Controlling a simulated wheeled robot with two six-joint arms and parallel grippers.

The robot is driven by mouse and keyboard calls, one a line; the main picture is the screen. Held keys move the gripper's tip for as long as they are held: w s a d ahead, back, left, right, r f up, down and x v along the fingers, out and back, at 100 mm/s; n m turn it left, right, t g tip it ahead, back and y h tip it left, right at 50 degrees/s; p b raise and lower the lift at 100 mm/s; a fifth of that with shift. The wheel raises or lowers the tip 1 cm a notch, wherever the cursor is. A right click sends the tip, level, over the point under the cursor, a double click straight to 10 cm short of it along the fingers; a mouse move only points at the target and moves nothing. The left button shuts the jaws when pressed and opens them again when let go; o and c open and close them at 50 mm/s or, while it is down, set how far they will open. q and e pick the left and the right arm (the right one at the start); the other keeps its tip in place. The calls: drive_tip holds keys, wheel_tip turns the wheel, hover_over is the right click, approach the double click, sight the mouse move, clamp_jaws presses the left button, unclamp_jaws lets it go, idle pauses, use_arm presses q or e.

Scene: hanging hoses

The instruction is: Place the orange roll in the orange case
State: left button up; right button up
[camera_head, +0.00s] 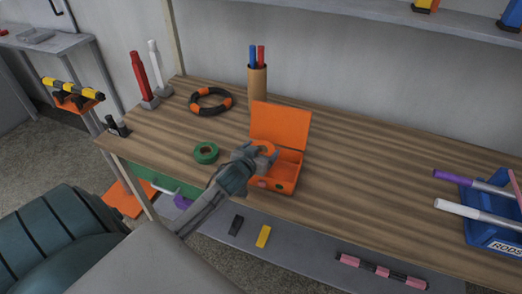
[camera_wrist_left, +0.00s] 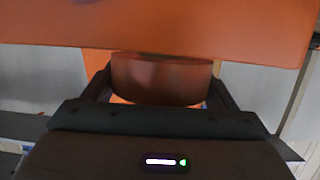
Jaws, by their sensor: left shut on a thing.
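The orange case (camera_head: 288,163) stands on the wooden table with its lid (camera_head: 281,124) open and raised at the back. My left gripper (camera_head: 262,154) is over the left part of the case, shut on the orange roll (camera_head: 266,146). In the left wrist view the roll (camera_wrist_left: 161,78) sits between the two fingers, and a broad orange surface, apparently the case lid (camera_wrist_left: 150,28), fills the top. The gripper hides part of the case's left side, so I cannot tell whether the roll touches its floor. My right gripper is not in view.
A green roll (camera_head: 205,152) lies just left of the case. A black-and-orange ring (camera_head: 211,101), a holder (camera_head: 257,83) with blue and red pens, and red (camera_head: 140,75) and white (camera_head: 154,62) upright tools stand behind. A blue rod bin (camera_head: 488,229) is at right. The table's middle right is clear.

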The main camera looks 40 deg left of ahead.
use_arm(q)
drive_tip(key=shift+f, duration=0.4)
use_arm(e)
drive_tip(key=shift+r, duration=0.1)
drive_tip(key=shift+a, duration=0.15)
use_arm(q)
drive_tip(key=shift+f, duration=0.5)
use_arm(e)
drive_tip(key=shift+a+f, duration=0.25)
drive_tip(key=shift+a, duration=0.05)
use_arm(q)
drive_tip(key=shift+f, duration=0.1)
